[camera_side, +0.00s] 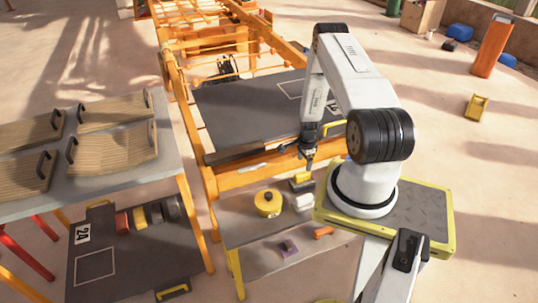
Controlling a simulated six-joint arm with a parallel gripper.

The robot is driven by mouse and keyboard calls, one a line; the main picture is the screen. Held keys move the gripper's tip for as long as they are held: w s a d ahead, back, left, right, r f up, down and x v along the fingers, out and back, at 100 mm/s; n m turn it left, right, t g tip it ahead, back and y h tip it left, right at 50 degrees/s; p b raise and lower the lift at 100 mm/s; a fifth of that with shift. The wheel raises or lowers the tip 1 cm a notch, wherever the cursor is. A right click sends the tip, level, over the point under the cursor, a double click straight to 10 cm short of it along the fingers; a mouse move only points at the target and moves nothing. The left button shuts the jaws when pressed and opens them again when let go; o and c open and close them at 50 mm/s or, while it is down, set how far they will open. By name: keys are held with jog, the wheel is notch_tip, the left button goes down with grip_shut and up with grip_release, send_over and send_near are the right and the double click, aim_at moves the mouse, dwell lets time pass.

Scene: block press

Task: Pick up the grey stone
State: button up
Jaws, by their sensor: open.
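A pale grey-white lump (303,202), which looks like the grey stone, lies on the table (235,228) beside my base. It is small in the picture, so its exact shape is hard to tell. My gripper (309,166) hangs pointing down above and slightly behind the lump. It is open, with nothing visible between its fingers, and looks apart from the lump.
A round yellow object (267,203) sits left of the lump, and a yellow-and-dark block (301,182) just behind it. An orange piece (323,232) and a purple piece (289,247) lie nearer the front. An orange frame (255,172) with a dark panel (235,115) stands behind.

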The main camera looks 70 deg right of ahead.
aim_at(303, 173)
jog(key=shift+f, duration=1.25)
jog(key=shift+w+f, duration=0.1)
jog(key=shift+f, duration=2.5)
grip_shut()
